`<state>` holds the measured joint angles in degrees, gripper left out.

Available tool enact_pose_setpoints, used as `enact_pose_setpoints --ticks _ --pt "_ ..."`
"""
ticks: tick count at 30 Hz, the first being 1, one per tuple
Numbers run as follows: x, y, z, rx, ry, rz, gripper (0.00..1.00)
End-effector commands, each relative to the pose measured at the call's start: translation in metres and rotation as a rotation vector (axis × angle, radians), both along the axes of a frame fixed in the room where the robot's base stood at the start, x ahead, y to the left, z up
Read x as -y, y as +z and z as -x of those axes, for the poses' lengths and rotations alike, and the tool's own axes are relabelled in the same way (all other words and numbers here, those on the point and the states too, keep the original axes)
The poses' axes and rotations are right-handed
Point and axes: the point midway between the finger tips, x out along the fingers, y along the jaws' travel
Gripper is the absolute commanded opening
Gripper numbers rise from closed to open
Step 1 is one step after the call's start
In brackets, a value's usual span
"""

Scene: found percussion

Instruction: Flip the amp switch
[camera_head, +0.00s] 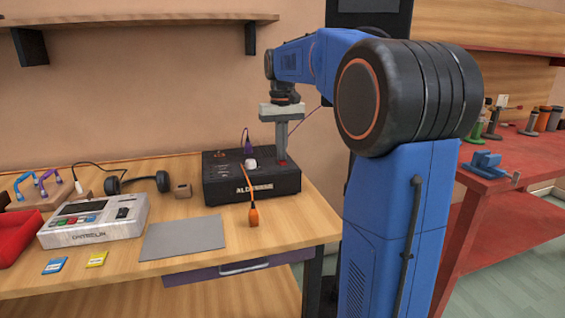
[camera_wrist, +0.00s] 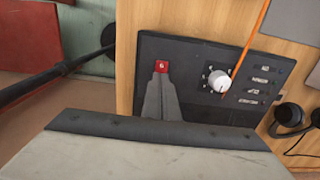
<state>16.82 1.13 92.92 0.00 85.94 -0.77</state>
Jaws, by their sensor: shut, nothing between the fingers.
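The black amp (camera_head: 225,190) stands on the wooden table; its panel (camera_wrist: 190,55) fills the middle of the wrist view. A small red switch (camera_wrist: 161,66) with a white mark sits on that panel, and its red also shows in the head view (camera_head: 283,163). My gripper (camera_head: 281,158) points down over the right part of the amp top, its fingers together and empty. In the wrist view the fingertips (camera_wrist: 161,77) are right at the red switch and partly cover it. I cannot tell whether they touch it. A white knob (camera_wrist: 219,81) is beside the switch.
An orange cable (camera_head: 253,215) hangs over the amp's front, and a purple plug (camera_head: 247,145) stands on its top. A grey mat (camera_head: 184,238), a white drum machine (camera_head: 95,222) and headphones (camera_head: 138,183) lie to the left. A red workbench (camera_head: 505,182) is at right.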

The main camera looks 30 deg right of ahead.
Motion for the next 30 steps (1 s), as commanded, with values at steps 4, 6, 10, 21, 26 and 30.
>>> enact_pose_setpoints --ticks 4,6,10,21,26,30 --pt "0.000 -0.002 0.000 -0.001 0.000 0.000 0.00" --pt "0.000 -0.003 0.000 -0.001 0.000 0.000 0.00" --pt "0.000 -0.003 0.000 -0.001 0.000 0.000 0.00" --pt "0.000 0.017 0.000 0.001 0.000 0.000 0.00" --pt "0.000 0.028 0.000 0.000 0.000 0.000 0.00" --pt "0.000 0.037 0.000 0.001 0.000 0.000 0.00"
